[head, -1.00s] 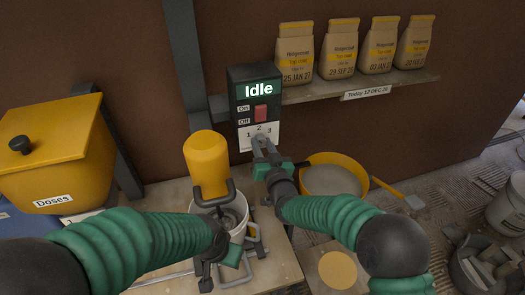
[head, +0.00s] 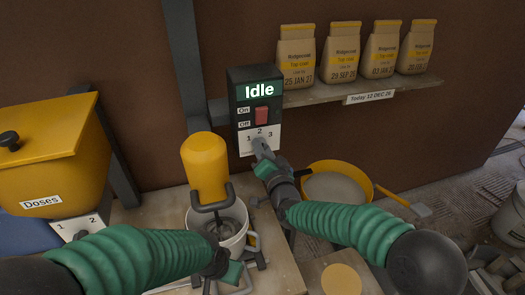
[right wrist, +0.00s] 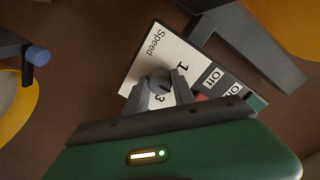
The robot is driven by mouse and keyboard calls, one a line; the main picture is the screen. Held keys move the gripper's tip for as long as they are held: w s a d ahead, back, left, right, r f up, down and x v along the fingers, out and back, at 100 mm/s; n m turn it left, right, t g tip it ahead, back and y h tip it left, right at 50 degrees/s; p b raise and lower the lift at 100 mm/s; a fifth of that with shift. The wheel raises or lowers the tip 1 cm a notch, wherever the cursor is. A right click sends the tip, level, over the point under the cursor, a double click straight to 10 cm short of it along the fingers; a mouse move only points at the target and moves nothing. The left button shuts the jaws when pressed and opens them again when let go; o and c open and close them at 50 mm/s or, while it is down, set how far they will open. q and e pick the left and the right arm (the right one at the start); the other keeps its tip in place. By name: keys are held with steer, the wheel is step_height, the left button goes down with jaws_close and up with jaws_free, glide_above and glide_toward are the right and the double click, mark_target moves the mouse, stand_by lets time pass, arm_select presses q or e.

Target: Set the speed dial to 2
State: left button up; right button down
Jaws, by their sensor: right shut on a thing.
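The control box (head: 255,103) stands at the wall with "Idle" on its screen. The speed dial (right wrist: 160,82) is a small grey knob on the white plate (right wrist: 147,62) marked "Speed", at the box's bottom. My right gripper (head: 262,148) is shut on the knob, with a finger on each side in the right wrist view. In the head view 1, 2 and 3 show above the fingers, which hide the knob's pointer; I cannot tell its setting. My left gripper (head: 228,270) is low beside the white bucket (head: 235,240); its fingers are unclear.
A red switch (head: 261,116) sits just above the dial plate. A yellow mixer (head: 205,168) stands over the bucket, left of my right gripper. A yellow pan (head: 325,170) lies to the right. A shelf (head: 310,97) holds several bags. A yellow "Doses" bin (head: 45,165) is at left.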

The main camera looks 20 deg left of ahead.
stand_by(0.3)
steer(key=c, duration=1.1)
jaws_free()
steer(key=shift+w+f, duration=0.1)
steer(key=shift+w, duration=0.05)
steer(key=shift+o, duration=0.2)
steer(key=v, duration=1.7)
steer(key=shift+w, duration=0.1)
